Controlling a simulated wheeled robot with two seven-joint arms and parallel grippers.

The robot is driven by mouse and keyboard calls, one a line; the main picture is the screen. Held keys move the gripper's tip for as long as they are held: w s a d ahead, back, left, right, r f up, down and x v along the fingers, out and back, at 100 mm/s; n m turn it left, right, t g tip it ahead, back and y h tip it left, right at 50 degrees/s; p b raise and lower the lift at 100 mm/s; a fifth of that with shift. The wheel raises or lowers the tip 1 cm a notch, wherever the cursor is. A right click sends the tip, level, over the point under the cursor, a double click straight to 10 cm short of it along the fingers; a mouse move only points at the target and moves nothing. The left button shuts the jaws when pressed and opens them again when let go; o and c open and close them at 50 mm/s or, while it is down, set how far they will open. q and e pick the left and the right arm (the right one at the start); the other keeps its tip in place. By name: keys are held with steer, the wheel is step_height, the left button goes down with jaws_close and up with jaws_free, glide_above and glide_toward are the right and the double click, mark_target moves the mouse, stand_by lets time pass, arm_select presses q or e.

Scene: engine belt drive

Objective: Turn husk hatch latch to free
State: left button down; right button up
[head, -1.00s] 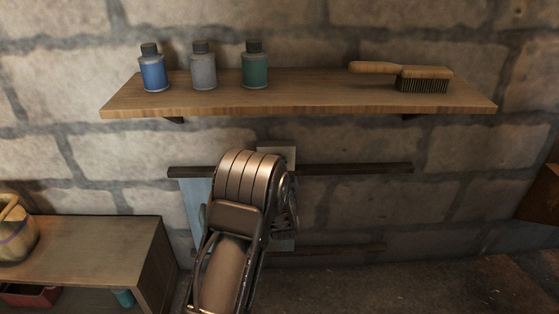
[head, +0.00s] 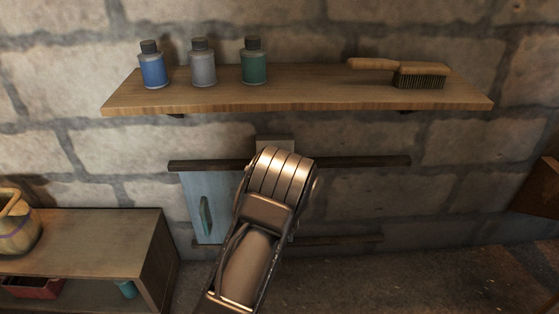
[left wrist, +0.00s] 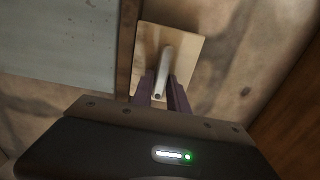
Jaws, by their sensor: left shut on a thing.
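The hatch is a pale blue-grey panel (head: 200,218) with a green slot-like handle, set between two dark rails on the wall. The latch shows in the left wrist view as a light grey lever (left wrist: 166,64) on a cream plate (left wrist: 184,45). The top of that plate (head: 275,146) shows above the upper rail in the head view. My left gripper (left wrist: 162,92) is shut on the lever's near end, with one dark finger on each side. In the head view my left arm hides the gripper and the lever. My right gripper is in neither view.
A wooden shelf (head: 300,98) above holds a blue bottle (head: 153,68), a grey bottle (head: 203,66), a green bottle (head: 254,64) and a brush (head: 420,73). A low cabinet (head: 90,245) stands at left. The wall right of my arm is mostly clear.

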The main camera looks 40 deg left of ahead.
arm_select(q)
steer(key=c, duration=1.4)
jaws_free()
steer(key=p+v, duration=0.1)
steer(key=v, duration=0.7)
steer(key=shift+w, duration=0.1)
